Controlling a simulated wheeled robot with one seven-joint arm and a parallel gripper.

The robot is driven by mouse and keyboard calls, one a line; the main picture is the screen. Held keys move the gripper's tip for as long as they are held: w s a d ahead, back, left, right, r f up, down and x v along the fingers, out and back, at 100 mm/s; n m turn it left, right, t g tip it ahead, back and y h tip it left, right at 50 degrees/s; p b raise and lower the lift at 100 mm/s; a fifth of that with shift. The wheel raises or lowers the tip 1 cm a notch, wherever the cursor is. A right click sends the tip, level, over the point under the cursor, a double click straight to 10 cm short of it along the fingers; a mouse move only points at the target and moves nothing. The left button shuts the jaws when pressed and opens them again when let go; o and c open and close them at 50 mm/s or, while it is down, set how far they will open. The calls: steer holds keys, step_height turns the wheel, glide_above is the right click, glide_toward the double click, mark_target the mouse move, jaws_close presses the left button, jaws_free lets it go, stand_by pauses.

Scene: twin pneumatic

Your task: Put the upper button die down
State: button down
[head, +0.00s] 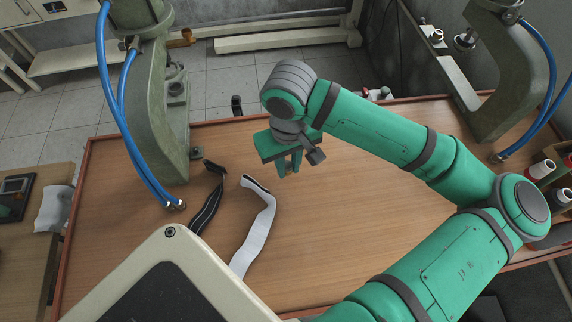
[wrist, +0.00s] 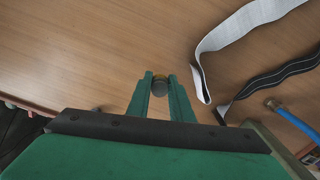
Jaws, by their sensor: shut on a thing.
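My gripper (wrist: 160,90) is shut on the upper button die (wrist: 160,84), a small dark grey round piece with a bit of brass colour behind it. In the wrist view the die sits between the two green fingertips, with the wooden table behind it. In the head view my gripper (head: 288,165) points down over the middle back of the table (head: 330,230). The die cannot be made out there. The gap between the die and the table top is hard to judge.
A white strap (head: 257,225) and a black strap (head: 210,205) lie left of my gripper. A green-grey press (head: 165,110) with blue hoses stands at the left, another press (head: 515,75) at the right. Thread spools (head: 541,169) stand at the right edge. The table's middle is clear.

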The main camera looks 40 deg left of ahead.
steer(key=shift+w+a+f, duration=0.1)
steer(key=shift+a+f, duration=0.25)
steer(key=shift+f, duration=0.1)
steer(key=shift+w+a+f, duration=0.1)
steer(key=shift+f, duration=0.85)
steer(key=shift+w+a+f, duration=0.1)
steer(key=shift+f, duration=0.8)
steer(key=shift+s+a, duration=0.1)
steer(key=c, duration=1.6)
jaws_free()
steer(key=shift+f, duration=0.1)
